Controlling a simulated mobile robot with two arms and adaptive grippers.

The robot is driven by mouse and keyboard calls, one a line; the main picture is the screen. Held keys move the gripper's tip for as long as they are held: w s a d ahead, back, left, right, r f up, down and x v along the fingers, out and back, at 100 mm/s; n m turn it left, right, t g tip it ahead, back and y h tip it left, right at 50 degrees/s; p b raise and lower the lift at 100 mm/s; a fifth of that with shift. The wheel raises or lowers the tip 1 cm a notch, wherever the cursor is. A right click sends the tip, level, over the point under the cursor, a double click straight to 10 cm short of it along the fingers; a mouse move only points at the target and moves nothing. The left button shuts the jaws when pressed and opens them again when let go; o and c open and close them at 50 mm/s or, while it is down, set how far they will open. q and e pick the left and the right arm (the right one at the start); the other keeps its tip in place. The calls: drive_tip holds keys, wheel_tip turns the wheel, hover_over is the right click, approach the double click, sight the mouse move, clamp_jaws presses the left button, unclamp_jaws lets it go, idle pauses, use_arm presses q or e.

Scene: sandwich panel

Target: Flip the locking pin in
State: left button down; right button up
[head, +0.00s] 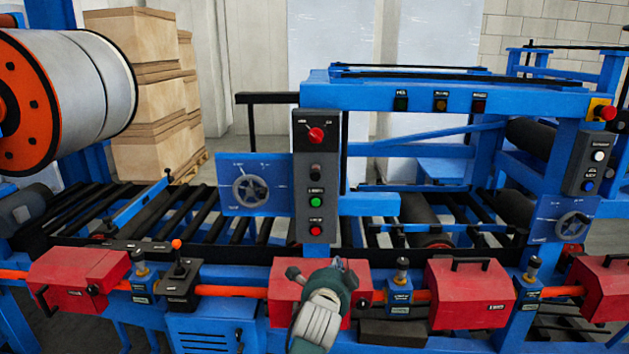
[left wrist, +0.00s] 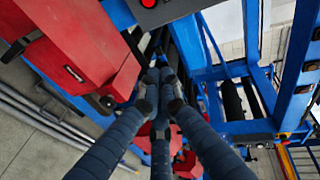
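I cannot tell which is the locking pin. My left gripper (head: 330,268) is in front of the second red box (head: 284,277), left of the middle fitting and apart from it. In the left wrist view its blue fingers (left wrist: 158,80) converge with their tips close together. Whether anything is between them is hidden. My right gripper is not in view.
A black lever with an orange ball (head: 177,246) stands on the rail's left part. A grey button panel (head: 316,180) rises behind my left gripper. Another red box (head: 468,294) is to the right. A large roll (head: 90,85) and stacked boxes (head: 150,100) are at the left.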

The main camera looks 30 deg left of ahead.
use_arm(q)
drive_tip(key=s+a+r+y, duration=0.1)
drive_tip(key=s+a+r, duration=0.1)
drive_tip(key=r, duration=0.6)
drive_tip(key=s+a+r+t+y, duration=0.1)
drive_tip(key=s+a+r+y, duration=0.1)
drive_tip(key=r, duration=0.7)
drive_tip(key=shift+a+p, duration=0.35)
drive_tip(key=shift+a, duration=0.3)
drive_tip(key=shift+w, duration=0.1)
drive_tip(key=p, duration=0.5)
approach(315, 180)
drive_tip(key=x, duration=0.5)
drive_tip(key=shift+w+a+r, duration=0.1)
drive_tip(key=shift+w+a, duration=0.1)
drive_tip(key=shift+w, duration=0.15)
drive_tip(key=shift+w+a, duration=0.3)
drive_tip(key=shift+w, duration=0.2)
drive_tip(key=shift+f, duration=0.2)
